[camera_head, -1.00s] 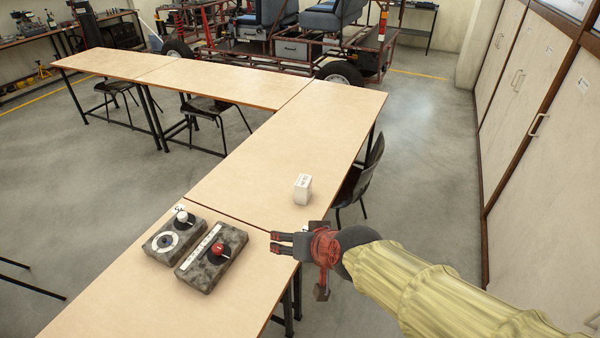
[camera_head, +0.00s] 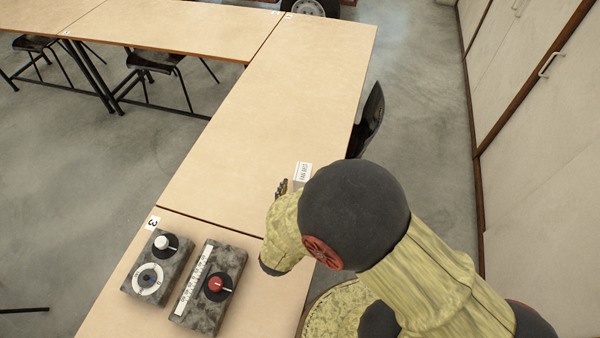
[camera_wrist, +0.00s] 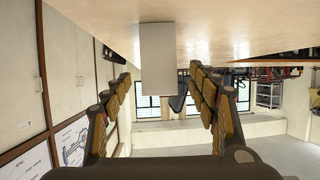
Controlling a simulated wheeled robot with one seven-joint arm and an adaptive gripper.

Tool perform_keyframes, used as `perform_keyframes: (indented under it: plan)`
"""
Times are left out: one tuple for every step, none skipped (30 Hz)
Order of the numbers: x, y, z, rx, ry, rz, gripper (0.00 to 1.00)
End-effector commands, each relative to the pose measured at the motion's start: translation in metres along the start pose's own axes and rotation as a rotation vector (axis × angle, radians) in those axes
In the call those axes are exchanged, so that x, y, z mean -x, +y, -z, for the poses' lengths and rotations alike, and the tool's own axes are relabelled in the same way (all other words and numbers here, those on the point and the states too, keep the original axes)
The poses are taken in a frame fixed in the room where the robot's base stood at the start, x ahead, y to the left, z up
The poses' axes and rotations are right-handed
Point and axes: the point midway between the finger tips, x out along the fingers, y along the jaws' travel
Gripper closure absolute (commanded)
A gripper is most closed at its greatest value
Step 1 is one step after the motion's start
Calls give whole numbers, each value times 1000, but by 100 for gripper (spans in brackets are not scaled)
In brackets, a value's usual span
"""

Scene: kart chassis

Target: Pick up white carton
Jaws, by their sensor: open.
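The white carton (camera_head: 303,172) stands on the light wooden table (camera_head: 270,110), near its right edge, with printed text on its top. My arm hides its lower part in the head view. In the wrist view, which looks upside down, the carton (camera_wrist: 158,60) shows as a plain pale block against the tabletop, between the two fingers and seemingly beyond their tips. My gripper (camera_wrist: 158,76) is open, with one finger on each side and nothing held. In the head view only a bit of its dark fingers (camera_head: 282,188) shows beside the carton.
Two grey control boxes, one with a white knob (camera_head: 163,242) and one with a red knob (camera_head: 216,285), lie on the near table. A black chair (camera_head: 369,120) stands at the table's right edge. The tabletop beyond the carton is clear.

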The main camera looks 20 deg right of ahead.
Motion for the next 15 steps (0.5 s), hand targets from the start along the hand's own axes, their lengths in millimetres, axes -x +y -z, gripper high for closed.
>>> perform_keyframes:
  plan:
    - [-6, 1, -1, -3, 1, -2, 41]
    - [-10, 1, -1, -3, 0, -3, 41]
    - [-13, 1, -1, -3, 0, -3, 41]
    - [-16, 1, -1, -3, 0, -2, 41]
    - [-18, 1, -1, -3, 0, -2, 41]
    - [-21, 1, -1, -3, 0, -1, 41]
    - [-23, 1, -1, -4, 0, -1, 41]
    - [-26, 1, -1, -4, 0, -1, 41]
    - [-31, 1, -1, -4, 0, -1, 41]
    - [-35, 1, 0, -4, 1, -1, 41]
    - [-39, 1, 0, -6, 1, -2, 41]
    - [-45, 1, 0, -7, 1, -2, 41]
    - [-49, 2, -1, -5, 0, -1, 41]
    - [-53, 2, -1, -4, 0, -2, 41]
    - [-58, 2, 0, -4, -1, -2, 41]
